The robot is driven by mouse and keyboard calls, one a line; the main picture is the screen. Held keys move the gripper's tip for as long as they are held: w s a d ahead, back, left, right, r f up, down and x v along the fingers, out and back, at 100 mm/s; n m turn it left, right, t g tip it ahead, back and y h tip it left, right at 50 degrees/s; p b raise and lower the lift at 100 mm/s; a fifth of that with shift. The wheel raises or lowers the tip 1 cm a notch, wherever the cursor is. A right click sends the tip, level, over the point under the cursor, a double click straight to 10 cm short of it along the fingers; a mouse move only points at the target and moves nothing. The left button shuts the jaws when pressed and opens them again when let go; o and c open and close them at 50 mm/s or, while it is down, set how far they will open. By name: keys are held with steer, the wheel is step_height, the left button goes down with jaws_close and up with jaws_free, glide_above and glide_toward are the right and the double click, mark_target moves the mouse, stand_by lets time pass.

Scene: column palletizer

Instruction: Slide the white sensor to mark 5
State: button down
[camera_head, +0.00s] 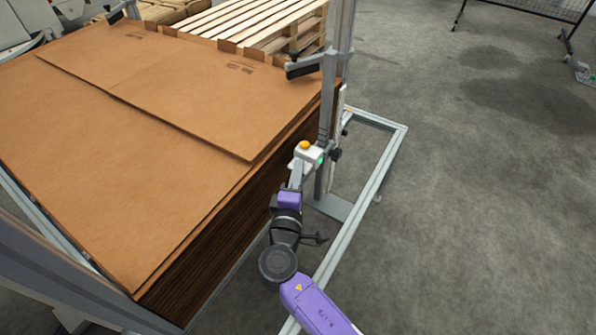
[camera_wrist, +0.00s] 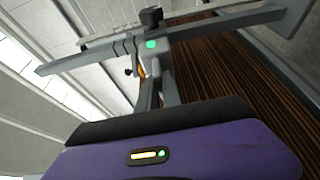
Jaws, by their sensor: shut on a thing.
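The white sensor (camera_head: 309,153) has an orange-yellow top and a green light on its side. It sits on the upright grey post (camera_head: 326,120) beside the cardboard stack. In the wrist view the sensor (camera_wrist: 153,60) shows its green light, with a black knob just above it. My gripper (camera_head: 297,170) reaches up to the sensor from below and is shut on it. In the wrist view my gripper's fingers (camera_wrist: 160,95) run up to the sensor. The scale marks on the post are too small to read, so I cannot tell which mark the sensor is at.
A tall stack of brown cardboard sheets (camera_head: 130,110) fills the left. A grey floor frame (camera_head: 385,170) runs to the right of the post. Wooden pallets (camera_head: 270,22) lie behind the stack. The floor (camera_head: 480,200) on the right is open.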

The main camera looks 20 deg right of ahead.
step_height(320, 180, up, 9)
steer(key=p, duration=0.5)
steer(key=shift+a+f+p, duration=0.1)
steer(key=shift+f+p, duration=0.1)
steer(key=shift+p, duration=0.1)
steer(key=c, duration=1.6)
jaws_free()
steer(key=shift+r, duration=0.1)
steer(key=shift+o, duration=0.4)
steer(key=v, duration=0.7)
steer(key=shift+s+a, duration=0.2)
steer(key=shift+s, duration=0.15)
